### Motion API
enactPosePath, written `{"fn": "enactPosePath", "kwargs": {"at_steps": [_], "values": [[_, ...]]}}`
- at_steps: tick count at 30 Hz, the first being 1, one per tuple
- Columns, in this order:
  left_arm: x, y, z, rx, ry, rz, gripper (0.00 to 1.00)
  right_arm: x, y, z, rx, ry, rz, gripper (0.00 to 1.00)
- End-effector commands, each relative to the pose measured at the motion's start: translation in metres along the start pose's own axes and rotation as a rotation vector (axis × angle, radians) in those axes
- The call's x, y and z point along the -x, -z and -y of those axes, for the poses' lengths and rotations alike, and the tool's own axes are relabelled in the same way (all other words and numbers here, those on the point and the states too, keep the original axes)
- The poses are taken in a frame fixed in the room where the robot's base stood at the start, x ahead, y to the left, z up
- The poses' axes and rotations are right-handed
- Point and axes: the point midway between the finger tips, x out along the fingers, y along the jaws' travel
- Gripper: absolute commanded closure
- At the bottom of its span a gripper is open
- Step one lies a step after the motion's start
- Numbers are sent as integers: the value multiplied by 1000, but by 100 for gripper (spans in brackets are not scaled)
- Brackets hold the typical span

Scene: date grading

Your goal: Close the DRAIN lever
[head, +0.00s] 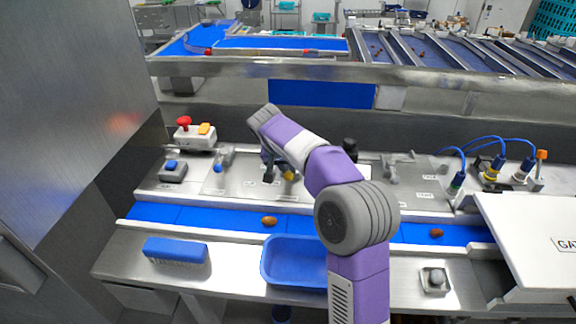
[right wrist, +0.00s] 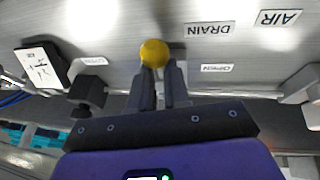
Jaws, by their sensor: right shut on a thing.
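The DRAIN lever shows in the right wrist view as a yellow ball knob (right wrist: 154,53) at the tips of my gripper's fingers. Beside it are the DRAIN label (right wrist: 209,28) and a small label that seems to read OPEN (right wrist: 217,67). My right gripper (right wrist: 160,80) is shut on the lever, close above the grey panel. In the head view the right gripper (head: 277,172) reaches down to the panel, with a bit of the yellow knob (head: 288,175) showing. My arm hides part of the panel there. My left gripper is in neither view.
A box with a red button (head: 184,121) and a blue-topped lever (head: 218,167) stand left on the panel. Blue-plugged cables (head: 497,164) are at right. In front run a blue belt (head: 200,217) with dates, a blue tray (head: 268,275) and a blue brush (head: 175,250).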

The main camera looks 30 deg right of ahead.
Motion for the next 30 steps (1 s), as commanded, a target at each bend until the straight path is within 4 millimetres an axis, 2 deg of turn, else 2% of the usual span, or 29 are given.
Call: {"fn": "enactPosePath", "kwargs": {"at_steps": [1,4,5,10,20,30], "values": [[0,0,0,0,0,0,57,-6,-7,1,2,-9,27,100],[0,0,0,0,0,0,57,-6,-7,1,3,-9,26,100],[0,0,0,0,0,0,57,-6,-7,1,3,-9,26,81],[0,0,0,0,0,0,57,-4,-7,1,4,-7,23,56],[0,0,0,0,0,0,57,2,-4,1,3,-3,13,56],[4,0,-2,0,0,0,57,55,-4,2,3,-2,13,56]]}}
